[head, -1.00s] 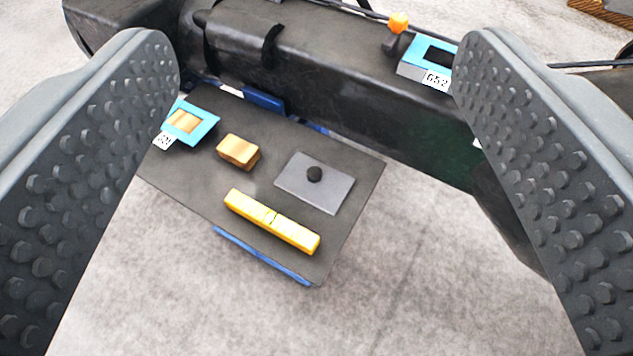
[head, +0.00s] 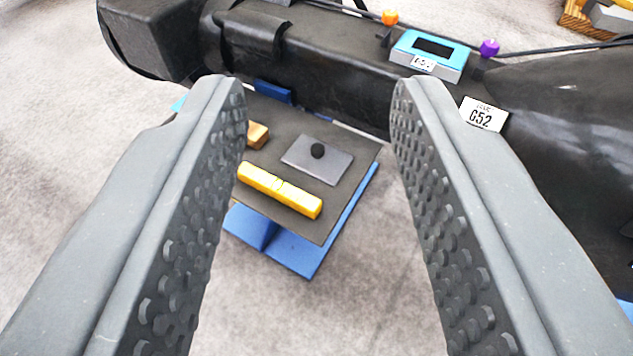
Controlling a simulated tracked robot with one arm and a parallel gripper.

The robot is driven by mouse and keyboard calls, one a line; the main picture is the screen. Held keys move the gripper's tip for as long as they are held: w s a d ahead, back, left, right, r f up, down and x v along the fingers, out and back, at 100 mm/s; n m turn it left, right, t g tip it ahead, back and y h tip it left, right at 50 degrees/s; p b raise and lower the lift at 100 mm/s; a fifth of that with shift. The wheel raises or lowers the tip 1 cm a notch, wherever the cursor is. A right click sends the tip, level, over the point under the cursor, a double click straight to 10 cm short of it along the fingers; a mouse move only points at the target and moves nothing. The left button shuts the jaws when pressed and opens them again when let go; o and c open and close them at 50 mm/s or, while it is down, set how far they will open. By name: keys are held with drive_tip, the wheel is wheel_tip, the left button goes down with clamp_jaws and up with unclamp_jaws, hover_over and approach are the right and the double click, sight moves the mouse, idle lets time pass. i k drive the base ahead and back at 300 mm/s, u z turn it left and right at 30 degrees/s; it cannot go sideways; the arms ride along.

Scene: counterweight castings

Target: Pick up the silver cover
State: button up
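The silver cover (head: 330,166) is a flat grey plate with a round black knob (head: 318,151) on top. It lies on the dark top of a small blue-sided stand (head: 318,222), near its far right part. My gripper (head: 318,90) is open, with one studded finger on each side of the picture. The cover shows in the gap between the fingers, beyond and below them. Nothing is between the fingertips, and neither finger appears to touch the cover.
A yellow bar (head: 279,190) lies in front of the cover. A wooden block (head: 257,135) is partly hidden by the left finger. Behind the stand runs a large black casting (head: 310,70) carrying a blue-framed box (head: 432,55), an orange knob (head: 390,17) and a purple knob (head: 489,47).

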sight(326, 164)
drive_tip(key=z, duration=0.4)
drive_tip(key=i, duration=1.2)
drive_tip(key=u, duration=0.6)
